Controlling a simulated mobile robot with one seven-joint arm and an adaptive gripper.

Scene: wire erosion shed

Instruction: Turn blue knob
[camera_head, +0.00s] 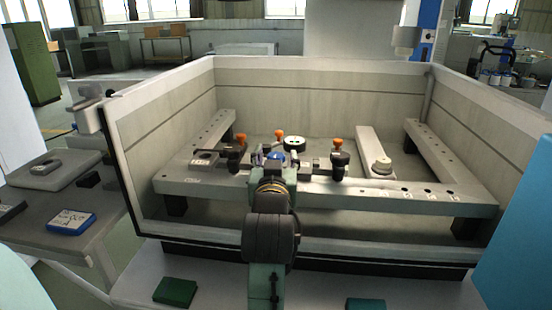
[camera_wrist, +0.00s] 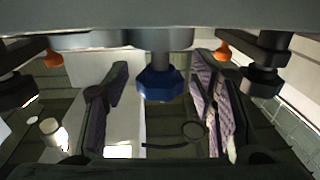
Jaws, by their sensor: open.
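The blue knob (camera_wrist: 160,84) shows in the wrist view at the upper middle, faceted, on a grey shaft under a pale metal bar. In the head view the blue knob (camera_head: 276,155) is a small patch just beyond the end of my arm, partly hidden. My gripper (camera_wrist: 158,95) is open, with one purple-padded finger on each side of the knob. There are visible gaps between the fingers and the knob in the picture. How far the fingertips are from it in depth I cannot tell.
Orange-topped clamps (camera_head: 338,148) (camera_wrist: 222,53) stand on both sides of the knob. A grey frame (camera_head: 400,195) lies inside the walled tank (camera_head: 480,110). A side table (camera_head: 50,225) with small boxes stands at left.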

